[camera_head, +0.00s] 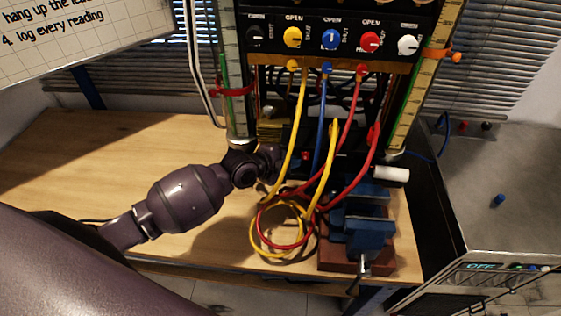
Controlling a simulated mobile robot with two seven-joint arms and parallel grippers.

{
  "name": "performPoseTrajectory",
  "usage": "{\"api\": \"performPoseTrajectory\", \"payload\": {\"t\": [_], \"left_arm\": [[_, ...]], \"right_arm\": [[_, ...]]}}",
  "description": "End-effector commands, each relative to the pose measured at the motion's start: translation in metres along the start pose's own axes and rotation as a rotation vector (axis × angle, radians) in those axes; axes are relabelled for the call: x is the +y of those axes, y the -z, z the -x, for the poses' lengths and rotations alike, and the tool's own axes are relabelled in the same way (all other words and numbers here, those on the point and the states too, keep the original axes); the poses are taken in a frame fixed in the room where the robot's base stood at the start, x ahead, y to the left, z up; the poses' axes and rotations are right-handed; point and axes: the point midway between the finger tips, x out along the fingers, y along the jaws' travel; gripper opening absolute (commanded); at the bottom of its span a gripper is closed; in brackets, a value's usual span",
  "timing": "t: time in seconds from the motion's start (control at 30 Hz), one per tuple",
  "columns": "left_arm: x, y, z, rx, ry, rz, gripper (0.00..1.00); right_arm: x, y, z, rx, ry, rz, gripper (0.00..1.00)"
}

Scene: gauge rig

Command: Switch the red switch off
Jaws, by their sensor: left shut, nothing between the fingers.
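My left gripper (278,160) reaches in from the left over the bench, at the foot of the gauge rig. It is dark, shut and empty, and its tips are partly lost against the dark rig and the hoses. A small red part (305,156) shows just right of the gripper, with a small gap in the picture. I cannot tell its setting, or for certain that it is the red switch. A red knob (369,41) marked OPEN and SHUT sits higher on the black panel (270,42). My right gripper is out of view.
Yellow, blue and red hoses hang from the panel; a coiled yellow and red loop (282,254) lies on the wooden bench (95,150). A blue vise (362,222) stands to its right. A grey unit (500,170) with an OFF display is at right. The bench's left is clear.

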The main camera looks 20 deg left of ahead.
Motion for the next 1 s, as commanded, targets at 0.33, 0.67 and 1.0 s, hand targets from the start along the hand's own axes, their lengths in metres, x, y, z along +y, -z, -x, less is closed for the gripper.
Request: {"api": "performPoseTrajectory", "payload": {"t": [0.33, 0.67, 1.0], "left_arm": [[0.000, 0.000, -0.019, -0.001, -0.001, 0.001, 0.00], [0.001, -0.001, -0.020, -0.001, 0.002, -0.003, 0.00], [0.009, -0.011, -0.029, -0.003, 0.127, -0.129, 0.00]], "right_arm": [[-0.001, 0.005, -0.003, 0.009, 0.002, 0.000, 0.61], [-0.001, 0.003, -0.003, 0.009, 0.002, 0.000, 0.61], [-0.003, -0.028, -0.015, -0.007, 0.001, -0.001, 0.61]]}}
